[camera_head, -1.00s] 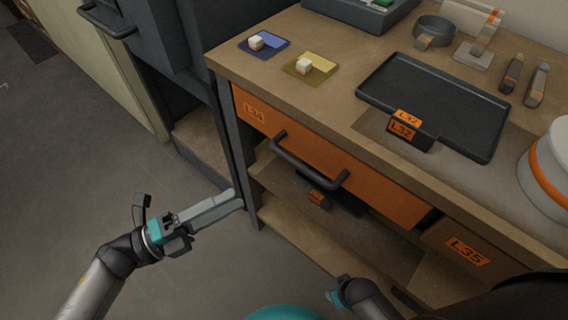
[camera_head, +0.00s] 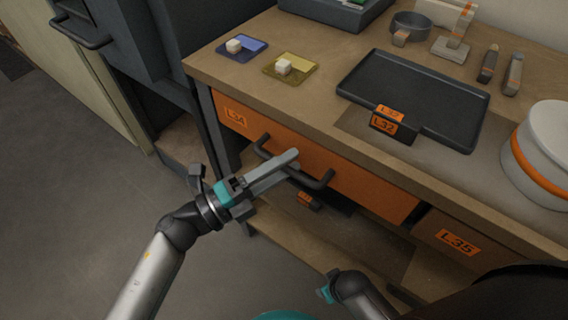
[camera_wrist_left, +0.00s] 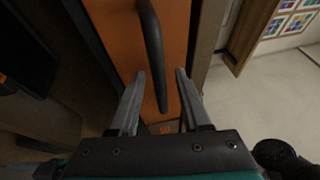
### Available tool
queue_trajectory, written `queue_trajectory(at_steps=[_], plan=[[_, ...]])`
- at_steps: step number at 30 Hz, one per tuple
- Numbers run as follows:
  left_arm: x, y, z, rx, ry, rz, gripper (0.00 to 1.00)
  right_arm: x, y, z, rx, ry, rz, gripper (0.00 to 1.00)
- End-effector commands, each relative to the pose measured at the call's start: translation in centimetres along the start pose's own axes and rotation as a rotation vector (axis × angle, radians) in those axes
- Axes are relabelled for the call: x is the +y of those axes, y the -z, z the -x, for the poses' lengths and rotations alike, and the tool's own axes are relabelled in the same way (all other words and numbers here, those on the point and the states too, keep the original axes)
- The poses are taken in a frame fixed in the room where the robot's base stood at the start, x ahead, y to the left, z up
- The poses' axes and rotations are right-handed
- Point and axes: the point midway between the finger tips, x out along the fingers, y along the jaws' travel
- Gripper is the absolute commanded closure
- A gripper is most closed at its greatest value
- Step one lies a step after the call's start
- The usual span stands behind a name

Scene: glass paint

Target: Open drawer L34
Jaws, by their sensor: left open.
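Drawer L34 has an orange front (camera_head: 370,188) under the tabletop, with its label (camera_head: 235,118) at the left end. It looks shut. Its black bar handle (camera_head: 318,181) runs along the front. My left gripper (camera_head: 291,160) is open at the handle, its fingers overlapping the handle's middle in the head view. In the left wrist view, the handle (camera_wrist_left: 153,45) runs between the two fingertips of the left gripper (camera_wrist_left: 158,74), against the orange front (camera_wrist_left: 115,30). I cannot tell whether the fingers touch it. My right gripper is not in view.
The bench top (camera_head: 325,105) holds a black tray (camera_head: 415,95) labelled L32, two small mats with white cubes, and a white tub (camera_head: 540,150). Drawer L35 (camera_head: 460,245) is to the right. An open shelf (camera_head: 290,235) lies below. Free floor is at left.

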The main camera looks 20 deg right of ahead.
Motion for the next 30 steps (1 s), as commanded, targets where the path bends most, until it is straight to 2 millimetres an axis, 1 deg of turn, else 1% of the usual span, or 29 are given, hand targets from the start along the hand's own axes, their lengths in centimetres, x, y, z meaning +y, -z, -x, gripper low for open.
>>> queue_trajectory(at_steps=[5, 15, 18, 30], plan=[[0.01, 0.0, 0.0, 0.0, 0.0, 0.0, 0.53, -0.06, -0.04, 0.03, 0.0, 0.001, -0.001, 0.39], [0.01, 0.01, 0.04, 0.0, 0.0, 0.001, 0.91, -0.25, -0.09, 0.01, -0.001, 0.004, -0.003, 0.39], [0.02, 0.01, 0.05, 0.0, 0.0, 0.001, 1.0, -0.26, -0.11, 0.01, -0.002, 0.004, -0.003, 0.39], [0.02, 0.01, 0.06, 0.0, 0.0, 0.001, 1.0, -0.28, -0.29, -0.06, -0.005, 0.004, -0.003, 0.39]])
